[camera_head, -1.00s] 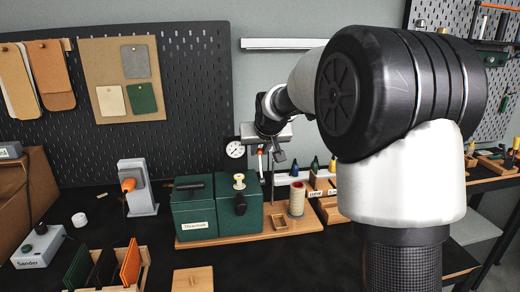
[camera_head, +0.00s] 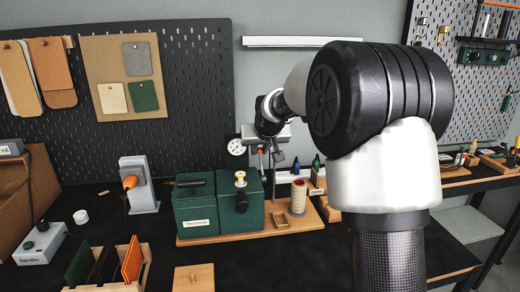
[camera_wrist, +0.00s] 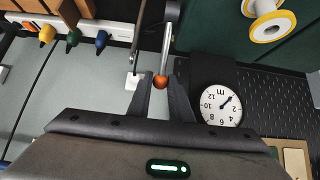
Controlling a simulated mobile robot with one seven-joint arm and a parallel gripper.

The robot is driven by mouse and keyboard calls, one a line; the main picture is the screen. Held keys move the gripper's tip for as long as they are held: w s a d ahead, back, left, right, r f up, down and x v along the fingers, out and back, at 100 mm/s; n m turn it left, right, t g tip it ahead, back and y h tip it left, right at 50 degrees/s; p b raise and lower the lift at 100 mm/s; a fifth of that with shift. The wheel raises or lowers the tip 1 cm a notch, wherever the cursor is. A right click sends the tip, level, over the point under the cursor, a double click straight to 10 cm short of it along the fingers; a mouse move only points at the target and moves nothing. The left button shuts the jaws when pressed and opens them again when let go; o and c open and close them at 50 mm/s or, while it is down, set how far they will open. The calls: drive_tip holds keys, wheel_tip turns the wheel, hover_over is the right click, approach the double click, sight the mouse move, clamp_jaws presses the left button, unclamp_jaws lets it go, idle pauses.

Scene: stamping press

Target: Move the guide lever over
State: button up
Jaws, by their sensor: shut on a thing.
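The guide lever's metal rod (camera_wrist: 167,38) ends in a small orange-red ball knob (camera_wrist: 160,81) in the wrist view. My gripper (camera_wrist: 160,84) is shut on this knob, with one finger on each side. In the head view my gripper (camera_head: 268,152) is at the back of the bench, behind the green boxes. A small red spot, seemingly the knob (camera_head: 261,152), shows there, but the grip is too small to make out.
A round dial (camera_wrist: 221,104) is close beside my gripper. Two green boxes (camera_head: 195,211) and a thread spool (camera_head: 298,198) stand on a wooden board in front. Bottles with coloured tips (camera_wrist: 73,38) stand nearby. A pegboard (camera_head: 170,90) is behind.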

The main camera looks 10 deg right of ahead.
drive_tip(key=shift+x, duration=1.15)
drive_tip(key=o, duration=0.9)
drive_tip(key=shift+s+f, duration=0.1)
drive_tip(key=shift+f, duration=0.05)
drive_tip(key=shift+c, duration=0.2)
drive_tip(key=shift+a, duration=0.1)
drive_tip(key=v, duration=1.7)
drive_tip(key=s+f+g, duration=0.1)
drive_tip(key=s+f, duration=0.2)
drive_tip(key=s, duration=0.8)
drive_tip(key=s+f+g, duration=0.1)
drive_tip(key=s+f, duration=0.2)
drive_tip(key=s, duration=0.8)
drive_tip(key=s+f+g, duration=0.1)
drive_tip(key=s+f, duration=0.2)
drive_tip(key=s, duration=0.8)
wheel_tip(320, 180, up, 13)
drive_tip(key=p, duration=1.3)
